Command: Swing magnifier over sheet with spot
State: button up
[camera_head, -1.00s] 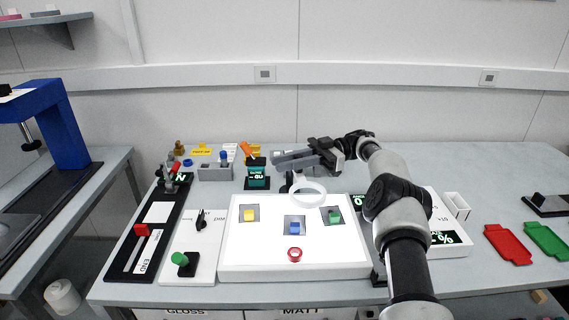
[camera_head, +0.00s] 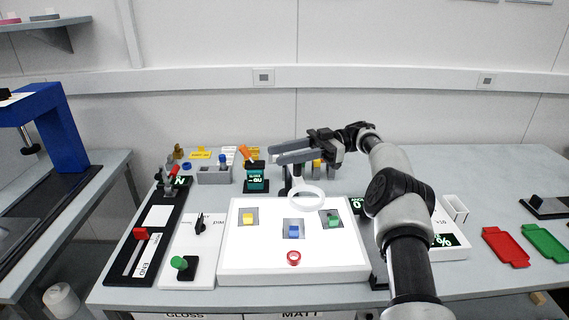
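The magnifier is a white ring (camera_head: 305,196) on an arm from a dark post behind the light panel. The ring appears over the panel's far edge, above and between the blue and green blocks' sheets. The lit white panel (camera_head: 260,262) bears three small grey sheets, carrying a yellow block (camera_head: 248,218), a blue block (camera_head: 294,231) and a green block (camera_head: 333,221). Any spot on them is too small to tell. My gripper (camera_head: 274,154) is above and behind the ring, pointing left, its two grey fingers apart with nothing between them. It appears clear of the magnifier.
Left stand a white board with a green knob (camera_head: 179,263) and a black slider track with a red block (camera_head: 141,233). A teal display (camera_head: 256,178) stands behind. Red (camera_head: 505,247) and green trays lie right.

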notch_tip(320, 180, up, 6)
jog(key=p, duration=0.1)
jog(key=shift+r, duration=0.15)
